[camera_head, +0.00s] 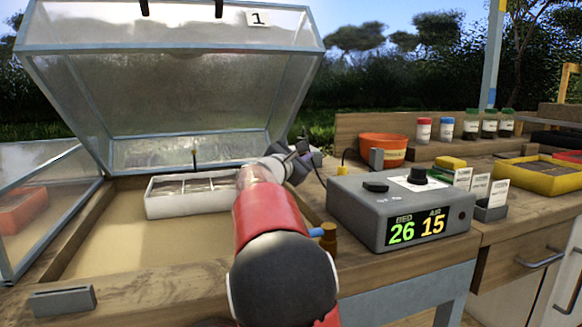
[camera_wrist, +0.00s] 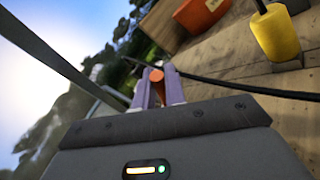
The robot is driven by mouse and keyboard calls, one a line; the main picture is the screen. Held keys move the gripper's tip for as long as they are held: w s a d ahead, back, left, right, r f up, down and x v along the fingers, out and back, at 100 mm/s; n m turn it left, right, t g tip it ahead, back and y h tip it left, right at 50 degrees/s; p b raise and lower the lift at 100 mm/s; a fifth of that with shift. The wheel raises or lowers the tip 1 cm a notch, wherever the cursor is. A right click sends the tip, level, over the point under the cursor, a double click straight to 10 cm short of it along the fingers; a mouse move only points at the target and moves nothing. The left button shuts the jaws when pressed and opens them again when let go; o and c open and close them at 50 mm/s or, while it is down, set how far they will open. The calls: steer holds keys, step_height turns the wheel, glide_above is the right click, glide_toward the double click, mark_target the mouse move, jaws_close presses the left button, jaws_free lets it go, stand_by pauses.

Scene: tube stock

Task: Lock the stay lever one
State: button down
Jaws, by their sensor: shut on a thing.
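The glazed lid marked 1 (camera_head: 190,85) stands raised over the wooden bed frame in the head view. My gripper (camera_head: 300,148) is at the lid's lower right corner, beside the frame's right side. In the wrist view the two pale purple fingers of my gripper (camera_wrist: 158,88) are shut on a small orange-brown piece (camera_wrist: 156,75), which looks like the end of stay lever one. The rest of the lever is hidden or too small to make out. In the head view my own arm and fingers cover the held piece.
A grey control box (camera_head: 400,205) reading 26 and 15 stands right of my arm. An orange pot (camera_head: 383,147) is behind it. A white tray (camera_head: 185,208) lies inside the bed. A black cable (camera_wrist: 250,88) runs close to my fingers. A brass fitting (camera_head: 328,238) is at the front.

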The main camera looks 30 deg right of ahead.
steer(key=shift+f, duration=0.1)
steer(key=c, duration=1.5)
jaws_free()
steer(key=shift+o, duration=0.2)
steer(key=shift+a, duration=0.15)
steer(key=b+v, duration=0.1)
steer(key=v, duration=0.6)
steer(key=shift+s+a, duration=0.2)
steer(key=shift+a, duration=0.1)
